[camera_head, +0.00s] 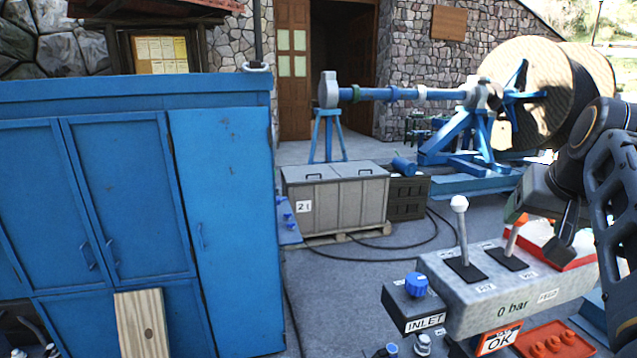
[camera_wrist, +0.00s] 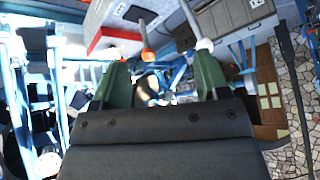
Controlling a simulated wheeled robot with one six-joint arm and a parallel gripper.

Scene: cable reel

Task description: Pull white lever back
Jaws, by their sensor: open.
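The white lever (camera_head: 460,222) has a round white knob and stands nearly upright in a black slot on the grey control box (camera_head: 470,303). An orange-knobbed lever (camera_head: 515,236) stands to its right and leans. My gripper (camera_head: 553,225) is to the right of both levers, close to the orange one and apart from the white one. In the wrist view my open gripper (camera_wrist: 163,76) shows two green fingers. The orange knob (camera_wrist: 147,54) appears between them, and the white knob (camera_wrist: 205,44) appears just beyond the right finger's tip. I cannot tell whether anything touches.
A blue valve knob (camera_head: 416,285) on the inlet block sits left of the control box. A blue cabinet (camera_head: 225,220) fills the left. A cable reel (camera_head: 530,95) stands behind. Air left of the white lever is clear.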

